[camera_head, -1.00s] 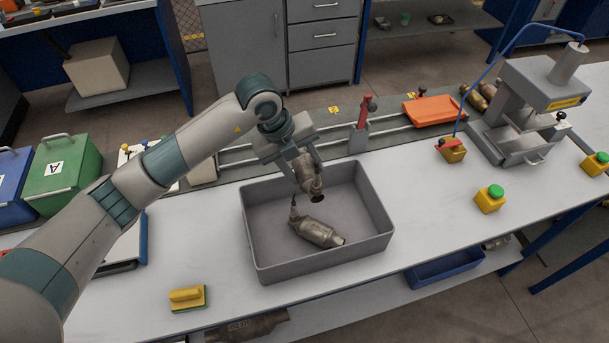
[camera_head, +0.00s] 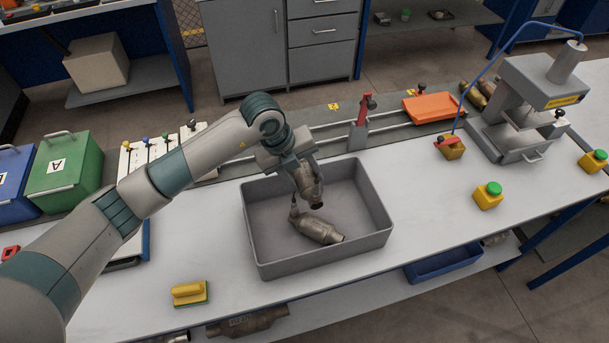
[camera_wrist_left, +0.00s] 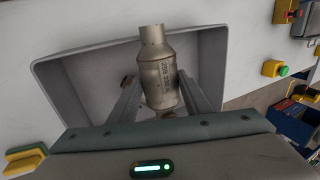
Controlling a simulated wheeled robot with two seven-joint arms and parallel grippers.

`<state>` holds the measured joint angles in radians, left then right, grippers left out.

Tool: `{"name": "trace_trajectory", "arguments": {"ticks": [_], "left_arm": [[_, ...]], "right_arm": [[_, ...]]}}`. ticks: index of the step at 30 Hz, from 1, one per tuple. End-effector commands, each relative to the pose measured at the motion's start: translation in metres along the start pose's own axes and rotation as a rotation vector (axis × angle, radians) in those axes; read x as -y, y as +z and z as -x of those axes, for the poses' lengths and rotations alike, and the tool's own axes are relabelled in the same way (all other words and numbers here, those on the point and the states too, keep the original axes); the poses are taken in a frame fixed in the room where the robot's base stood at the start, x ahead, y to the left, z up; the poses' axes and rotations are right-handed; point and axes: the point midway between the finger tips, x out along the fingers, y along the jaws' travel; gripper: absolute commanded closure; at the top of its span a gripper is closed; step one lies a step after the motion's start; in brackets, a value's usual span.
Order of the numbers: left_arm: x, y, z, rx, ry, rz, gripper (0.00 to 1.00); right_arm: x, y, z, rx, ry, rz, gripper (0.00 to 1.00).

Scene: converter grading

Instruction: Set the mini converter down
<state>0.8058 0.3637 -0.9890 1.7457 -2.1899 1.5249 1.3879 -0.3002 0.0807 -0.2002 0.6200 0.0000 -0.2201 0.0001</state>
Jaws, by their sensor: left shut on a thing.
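The mini converter (camera_head: 309,187) is held in my left gripper (camera_head: 308,180), over the grey tray (camera_head: 376,218) on the white bench. In the left wrist view the converter (camera_wrist_left: 158,75) is a metal can with a narrow neck and stamped markings, between the two fingers. The gripper is shut on it. A second converter (camera_head: 318,229) lies on the tray floor just below the held one. Whether the two touch, I cannot tell. My right gripper is not in view.
Green (camera_head: 65,172) and blue (camera_head: 12,180) bins stand at the left. A yellow-handled block (camera_head: 189,293) sits left of the tray. A press (camera_head: 530,95) and a green-button box (camera_head: 488,195) stand at the right. The tray's right half is clear.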

Motion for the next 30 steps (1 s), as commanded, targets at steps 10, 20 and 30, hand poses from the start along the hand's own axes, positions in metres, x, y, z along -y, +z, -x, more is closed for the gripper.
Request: {"name": "trace_trajectory", "arguments": {"ticks": [10,20,30], "left_arm": [[-0.002,0.000,-0.003,0.000,0.000,0.000,0.41],[-0.001,0.000,-0.003,0.000,0.000,0.000,0.37],[0.003,0.001,0.013,0.002,-0.002,0.000,0.37]], "right_arm": [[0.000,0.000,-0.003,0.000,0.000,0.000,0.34],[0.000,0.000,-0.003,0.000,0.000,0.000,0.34],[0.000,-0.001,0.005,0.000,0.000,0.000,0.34]]}}
